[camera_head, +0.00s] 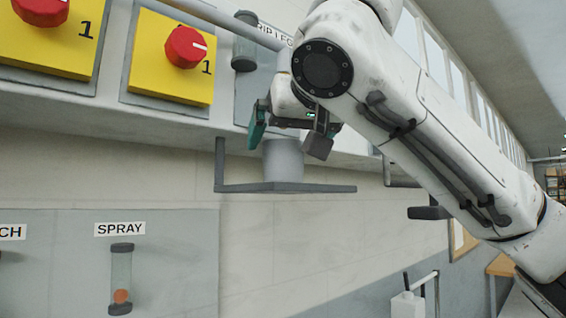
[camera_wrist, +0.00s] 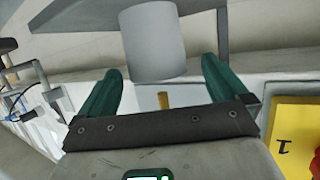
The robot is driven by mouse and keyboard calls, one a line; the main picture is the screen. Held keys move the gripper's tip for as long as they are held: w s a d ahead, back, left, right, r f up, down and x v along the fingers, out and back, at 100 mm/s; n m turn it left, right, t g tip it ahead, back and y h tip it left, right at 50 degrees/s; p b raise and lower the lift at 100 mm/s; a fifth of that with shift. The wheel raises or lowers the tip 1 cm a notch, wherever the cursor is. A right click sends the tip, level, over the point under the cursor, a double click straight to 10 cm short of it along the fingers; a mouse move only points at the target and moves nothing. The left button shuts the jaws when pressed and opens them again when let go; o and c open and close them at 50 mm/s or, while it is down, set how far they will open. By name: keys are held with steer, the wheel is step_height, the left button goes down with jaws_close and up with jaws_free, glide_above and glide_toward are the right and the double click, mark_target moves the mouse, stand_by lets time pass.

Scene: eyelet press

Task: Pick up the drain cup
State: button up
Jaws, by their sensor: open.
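The drain cup (camera_head: 283,160) is a plain grey cylinder standing upright on a thin dark grey bracket shelf (camera_head: 322,188) fixed to the wall. My gripper (camera_head: 290,143) is open just above the cup, with a green finger to its left and a dark one to its right. In the wrist view the cup (camera_wrist: 153,40) shows at the top centre, beyond and between the tips of the two green fingers of my gripper (camera_wrist: 160,75). I cannot tell whether a finger touches it. The cup's top is partly hidden by my gripper in the head view.
Yellow panels with red knobs (camera_head: 185,47) sit on the ledge at upper left. A sight tube labelled SPRAY (camera_head: 121,278) is on the lower grey panel. A dark-capped cylinder (camera_head: 244,42) stands behind my gripper. The wall below the shelf is clear.

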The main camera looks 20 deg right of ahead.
mark_target(283, 149)
steer(key=x, duration=0.1)
steer(key=p+x, duration=0.1)
steer(key=shift+w+d, duration=0.3)
steer(key=shift+w+f, duration=0.25)
steer(key=shift+w, duration=0.25)
steer(key=shift+c, duration=0.5)
steer(key=c, duration=1)
steer(key=shift+o, duration=0.2)
